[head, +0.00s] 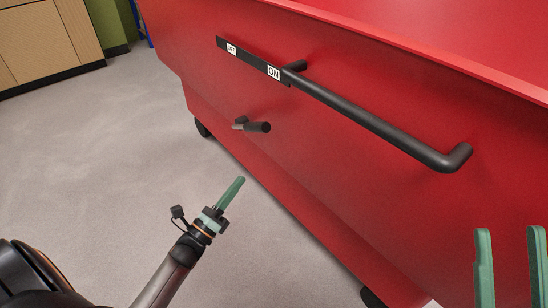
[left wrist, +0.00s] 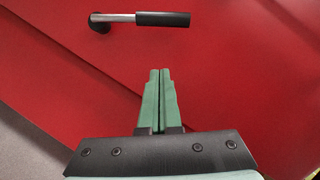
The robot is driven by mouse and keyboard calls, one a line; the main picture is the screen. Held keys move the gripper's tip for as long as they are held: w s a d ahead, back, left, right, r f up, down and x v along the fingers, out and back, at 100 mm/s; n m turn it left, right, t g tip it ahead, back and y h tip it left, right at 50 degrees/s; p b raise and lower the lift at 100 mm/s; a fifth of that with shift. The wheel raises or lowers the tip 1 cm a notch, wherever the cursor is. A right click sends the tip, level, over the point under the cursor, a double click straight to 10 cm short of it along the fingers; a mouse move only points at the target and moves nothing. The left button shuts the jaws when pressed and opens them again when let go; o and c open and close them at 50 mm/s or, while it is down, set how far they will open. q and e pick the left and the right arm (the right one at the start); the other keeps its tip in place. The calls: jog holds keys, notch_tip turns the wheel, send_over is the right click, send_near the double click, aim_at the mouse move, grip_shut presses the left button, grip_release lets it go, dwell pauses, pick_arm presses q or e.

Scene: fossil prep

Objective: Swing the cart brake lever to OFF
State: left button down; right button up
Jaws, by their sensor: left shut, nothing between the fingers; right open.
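The brake lever (head: 258,127) is a short rod with a black grip on the side of the red cart (head: 330,170). In the head view its grip points right from a dark mount. In the left wrist view the lever (left wrist: 163,19) shows a bare metal rod, with the grip to the right of its round mount. A black strip above it carries an OFF label (head: 231,49) at left and an ON label (head: 274,72) at right. My left gripper (head: 239,181) is shut and empty, below the lever and apart from it. My right gripper (head: 509,235) is open at the lower right.
A black push handle (head: 375,122) juts from the cart's side, above and right of the lever. Dark casters (head: 202,128) show under the cart. Grey floor (head: 110,140) lies open to the left. A wooden cabinet (head: 40,45) stands at the back left.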

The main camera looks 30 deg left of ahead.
aim_at(252, 125)
pick_arm(q)
jog(key=shift+w+d+f+m+h+b, duration=0.2)
jog(key=shift+w+f+m+h+b, duration=0.25)
jog(key=shift+m, duration=0.55)
pick_arm(e)
jog(key=shift+s+d+r+n+y, duration=0.1)
jog(key=shift+s+d+n+y, duration=0.05)
jog(key=shift+s+n+y, duration=0.45)
jog(key=shift+s, duration=0.1)
pick_arm(q)
jog(key=w+r+b, duration=0.1)
jog(key=w+r, duration=0.6)
jog(key=w, duration=0.2)
jog(key=shift+a, duration=0.25)
pick_arm(e)
jog(key=shift+f, duration=0.8)
pick_arm(q)
jog(key=shift+w+r, duration=0.1)
pick_arm(e)
jog(key=shift+r, duration=0.1)
